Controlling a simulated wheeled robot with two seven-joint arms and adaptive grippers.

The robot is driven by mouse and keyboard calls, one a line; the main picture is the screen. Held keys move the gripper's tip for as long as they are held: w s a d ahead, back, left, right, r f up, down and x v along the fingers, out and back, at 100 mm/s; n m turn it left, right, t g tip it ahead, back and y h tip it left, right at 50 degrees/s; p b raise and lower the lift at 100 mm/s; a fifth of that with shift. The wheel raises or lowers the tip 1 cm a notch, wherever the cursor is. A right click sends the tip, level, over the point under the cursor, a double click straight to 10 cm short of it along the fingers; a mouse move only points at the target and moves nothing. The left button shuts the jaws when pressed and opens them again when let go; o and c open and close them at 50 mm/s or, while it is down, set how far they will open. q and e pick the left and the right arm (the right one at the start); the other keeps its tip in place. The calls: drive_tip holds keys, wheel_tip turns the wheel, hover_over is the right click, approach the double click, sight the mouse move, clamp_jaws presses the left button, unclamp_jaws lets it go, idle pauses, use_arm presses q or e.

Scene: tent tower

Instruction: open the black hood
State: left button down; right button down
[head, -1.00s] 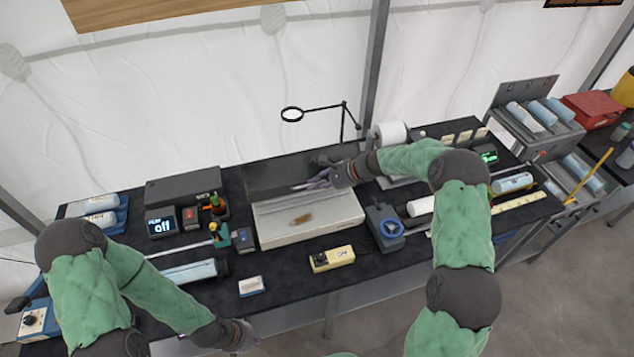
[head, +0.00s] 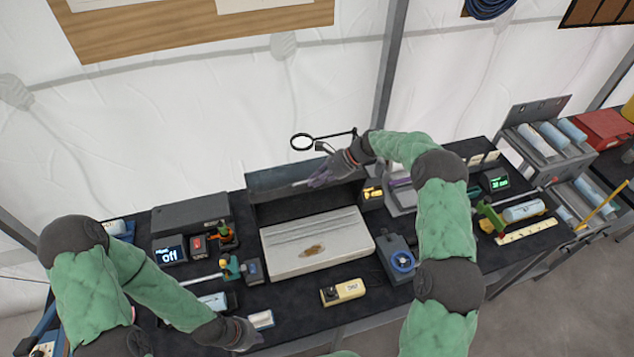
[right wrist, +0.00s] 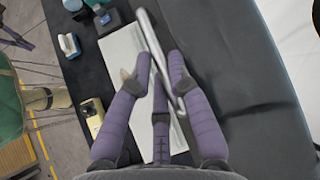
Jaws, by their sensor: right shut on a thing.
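The black hood (head: 272,180) is at the back middle of the bench, behind a pale low slab (head: 345,258), and its front stands raised above the slab. In the right wrist view the hood's dark panel (right wrist: 235,70) fills the right side, with a silver bar handle (right wrist: 153,48) along its edge. My right gripper (head: 318,180) is at the hood's front edge. Its purple fingers (right wrist: 163,80) are closed around the bar. My left gripper (head: 247,334) hangs low by the bench's front edge, away from the hood; its fingers are too small to read.
A magnifier (head: 302,142) on an arm stands behind the hood. A blue-knobbed device (head: 402,260) is right of the slab, and a yellow box (head: 343,291) is in front.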

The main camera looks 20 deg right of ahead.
drive_tip(key=shift+w, duration=0.3)
drive_tip(key=c, duration=1.1)
unclamp_jaws()
drive_tip(key=shift+r, duration=0.1)
drive_tip(key=shift+c, duration=0.2)
drive_tip(key=v, duration=1.2)
